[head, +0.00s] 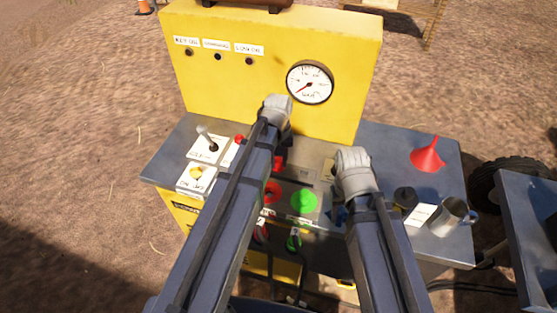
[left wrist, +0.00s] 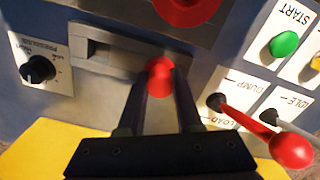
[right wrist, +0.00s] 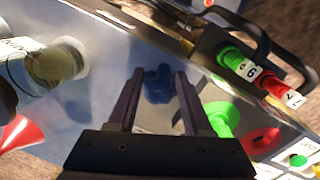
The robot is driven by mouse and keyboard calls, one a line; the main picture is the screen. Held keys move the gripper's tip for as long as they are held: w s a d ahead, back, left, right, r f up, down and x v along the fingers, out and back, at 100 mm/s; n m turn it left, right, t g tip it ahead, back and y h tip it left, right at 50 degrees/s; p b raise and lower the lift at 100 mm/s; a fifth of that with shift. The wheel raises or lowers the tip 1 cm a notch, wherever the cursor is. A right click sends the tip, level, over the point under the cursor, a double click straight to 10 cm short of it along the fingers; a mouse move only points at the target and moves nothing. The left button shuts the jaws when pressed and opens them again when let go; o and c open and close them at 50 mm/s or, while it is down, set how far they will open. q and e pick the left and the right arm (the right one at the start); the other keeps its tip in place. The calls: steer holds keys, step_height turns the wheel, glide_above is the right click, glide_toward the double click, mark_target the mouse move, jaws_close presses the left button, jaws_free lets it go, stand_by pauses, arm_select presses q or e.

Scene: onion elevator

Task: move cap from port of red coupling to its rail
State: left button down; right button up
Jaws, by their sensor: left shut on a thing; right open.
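A red cap (left wrist: 160,75) is between the fingertips of my left gripper (left wrist: 160,92), which is shut on it. Behind the cap is a grey plate with a recessed slot (left wrist: 100,56), perhaps the rail; I cannot tell whether the cap touches it. A round red port (left wrist: 185,8) is at the top of the left wrist view. In the head view the red port (head: 270,192) lies beside a green one (head: 303,201). My right gripper (right wrist: 160,80) is open, with a blue object (right wrist: 158,86) beyond and between its fingers; no contact is clear.
A red-knobbed lever (left wrist: 290,150) and a black dial (left wrist: 38,69) flank my left gripper. A yellow gauge panel (head: 230,85) stands behind. A red funnel (head: 427,154) and metal mug (head: 452,217) stand at right. Green and red hose connectors (right wrist: 232,57) are at the front edge.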

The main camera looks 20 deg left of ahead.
arm_select(q)
steer(key=shift+c, duration=0.5)
jaws_free()
steer(key=shift+r, duration=0.1)
arm_select(e)
steer(key=shift+r, duration=0.15)
arm_select(q)
steer(key=shift+r+p, duration=3.45)
steer(key=shift+p, duration=0.1)
arm_select(e)
step_height(320, 180, up, 7)
arm_select(q)
steer(key=s+d+m+y, duration=0.1)
steer(key=s+d+m, duration=0.7)
steer(key=s, duration=0.6)
steer(key=shift+s+d, duration=0.2)
steer(key=shift+d, duration=1.05)
